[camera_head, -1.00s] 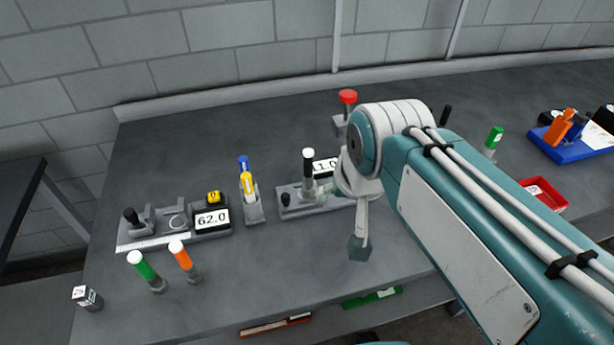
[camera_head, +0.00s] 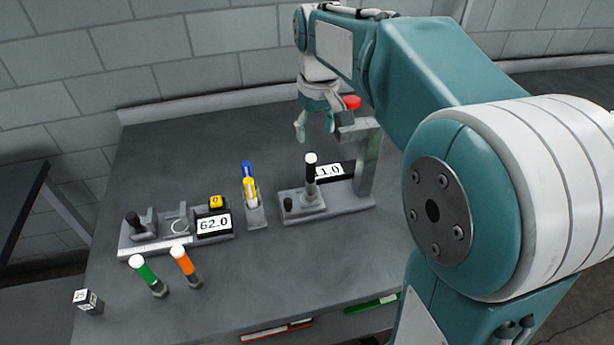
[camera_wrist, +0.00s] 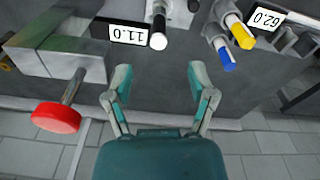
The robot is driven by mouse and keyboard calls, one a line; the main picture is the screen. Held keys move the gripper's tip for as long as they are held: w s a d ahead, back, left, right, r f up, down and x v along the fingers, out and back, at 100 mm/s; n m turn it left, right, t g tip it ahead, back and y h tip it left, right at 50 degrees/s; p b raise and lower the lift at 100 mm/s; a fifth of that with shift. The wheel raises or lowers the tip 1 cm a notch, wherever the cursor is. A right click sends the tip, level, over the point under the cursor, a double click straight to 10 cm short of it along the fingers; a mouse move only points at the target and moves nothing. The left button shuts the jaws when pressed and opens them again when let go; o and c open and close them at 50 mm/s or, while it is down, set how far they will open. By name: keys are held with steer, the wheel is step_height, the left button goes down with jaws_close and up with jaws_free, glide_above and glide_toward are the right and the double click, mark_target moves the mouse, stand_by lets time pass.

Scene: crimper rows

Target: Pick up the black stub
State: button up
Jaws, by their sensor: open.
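The black stub (camera_head: 310,168) with a white top stands upright on the grey base of the press with the 11.0 display. It also shows in the wrist view (camera_wrist: 158,30), at the top centre beyond my fingertips. My gripper (camera_head: 315,125) is in the air above the back of the table, near the press's red-knobbed arm. It is apart from the stub. In the wrist view my gripper (camera_wrist: 160,82) has its two fingers spread, with nothing between them.
The press column (camera_head: 367,165) and red knob (camera_wrist: 56,117) are close to my gripper. A 62.0 device (camera_head: 213,223), a holder with blue and yellow pens (camera_head: 250,190), a green stub (camera_head: 146,273) and an orange stub (camera_head: 184,265) stand left. The front middle table is clear.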

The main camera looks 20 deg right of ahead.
mark_target(310, 157)
steer(key=w, duration=0.1)
steer(key=w+f, duration=0.1)
steer(key=w, duration=0.1)
steer(key=shift+w+f+g, duration=0.3)
steer(key=shift+g, duration=0.1)
step_height(310, 157, down, 5)
steer(key=shift+f, duration=0.15)
steer(key=shift+s+a+f, duration=0.1)
steer(key=shift+s+f, duration=0.1)
steer(key=shift+f, duration=1.2)
steer(key=shift+s+f, duration=0.2)
steer(key=shift+f, duration=1.15)
jaws_close()
